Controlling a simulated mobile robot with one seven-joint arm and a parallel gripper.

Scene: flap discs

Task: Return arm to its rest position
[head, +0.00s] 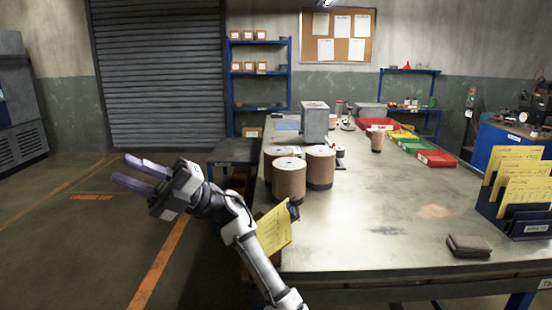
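My gripper (121,169) is at the left in the head view, out over the floor beyond the table's left edge. Its two pale purple fingers point left and stand apart with a gap between them. Nothing shows between them. My arm reaches up from the bottom of the picture and bends left at the wrist. The gripper is apart from the table (375,215) and touches nothing that I can see.
Brown cylinders (289,180) stand at the table's left edge, near a grey metal box (315,121). A yellow sheet (275,228) shows right beside my forearm. A dark folded item (468,245) and a card rack (520,222) are at right. Floor at left is clear.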

